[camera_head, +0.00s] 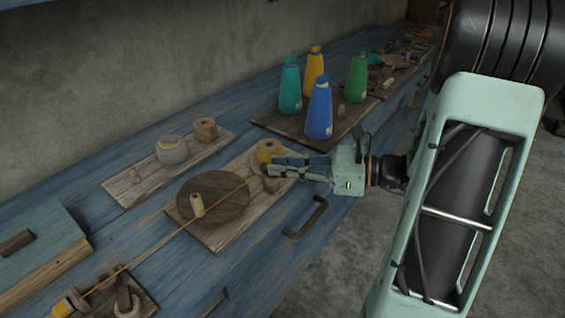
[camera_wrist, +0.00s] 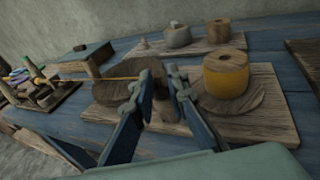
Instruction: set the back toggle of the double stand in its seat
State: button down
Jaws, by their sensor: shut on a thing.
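My gripper (camera_head: 268,172) reaches in from the right over a light wooden board (camera_head: 222,240), with its fingers closed on a small wooden piece (camera_wrist: 160,78), likely the toggle, mostly hidden between the fingertips. The board carries a dark round disc (camera_head: 222,205) with a pale upright peg (camera_head: 197,205). A yellow spool (camera_head: 268,150) stands at its far end, just behind my fingertips; in the wrist view the spool (camera_wrist: 225,75) sits on a second round disc, right of the fingers. A yellow cord (camera_head: 160,236) runs past the peg to my fingertips. I cannot make out the toggle's seat.
Several coloured bottles (camera_head: 319,110) stand on a dark board beyond my gripper. A dark handle (camera_head: 305,218) lies at the blue bench's front edge.

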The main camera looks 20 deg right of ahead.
jog(key=shift+f, duration=0.2)
jog(key=c, duration=1.8)
grip_release()
jog(key=shift+d, duration=0.1)
jog(key=v, duration=1.1)
jog(key=shift+s+d, duration=0.3)
jog(key=shift+a, duration=0.1)
